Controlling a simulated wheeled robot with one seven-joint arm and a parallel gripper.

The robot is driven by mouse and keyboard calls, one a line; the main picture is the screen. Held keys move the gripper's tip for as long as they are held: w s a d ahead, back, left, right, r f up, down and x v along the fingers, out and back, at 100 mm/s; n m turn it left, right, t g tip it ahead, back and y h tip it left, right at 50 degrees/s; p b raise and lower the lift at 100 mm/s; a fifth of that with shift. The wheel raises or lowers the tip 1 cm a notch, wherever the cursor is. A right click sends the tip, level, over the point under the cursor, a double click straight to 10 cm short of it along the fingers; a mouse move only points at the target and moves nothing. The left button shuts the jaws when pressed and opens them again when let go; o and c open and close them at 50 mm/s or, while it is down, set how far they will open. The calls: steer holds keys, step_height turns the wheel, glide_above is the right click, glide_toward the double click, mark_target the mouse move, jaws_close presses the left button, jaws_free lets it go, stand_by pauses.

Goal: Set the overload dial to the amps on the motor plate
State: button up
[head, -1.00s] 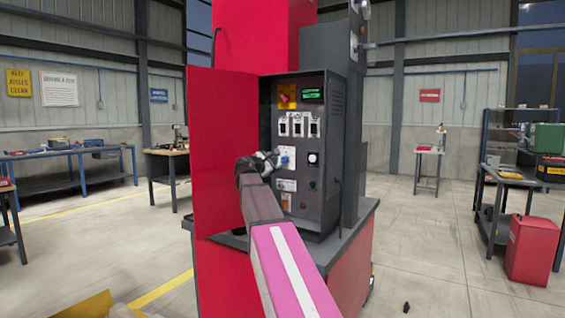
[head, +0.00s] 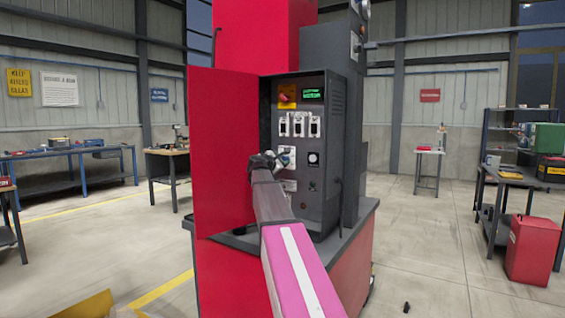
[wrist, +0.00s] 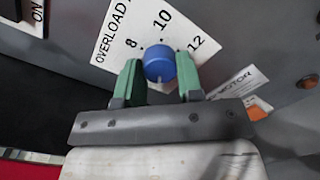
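The blue overload dial (wrist: 158,63) sits on a white plate (wrist: 112,38) marked OVERLOAD, with 8, 10 and 12 around it. A small pale mark shows at the dial's lower edge; I cannot tell which number the dial is set to. My gripper (wrist: 160,70) has its two green fingers on either side of the dial, seemingly closed against it. In the head view my gripper (head: 272,160) is at the panel and hides most of the dial.
The open red cabinet door (head: 222,150) stands close on the left of my arm.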

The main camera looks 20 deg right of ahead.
steer(key=shift+m, duration=0.3)
steer(key=m+y, duration=0.1)
steer(key=m, duration=0.9)
steer(key=shift+s+r+m, duration=0.1)
steer(key=shift+m, duration=0.3)
stand_by(0.4)
steer(key=o, duration=0.9)
steer(key=shift+o, duration=0.2)
steer(key=v, duration=1)
steer(key=shift+s+a, duration=0.25)
steer(key=shift+a, duration=0.05)
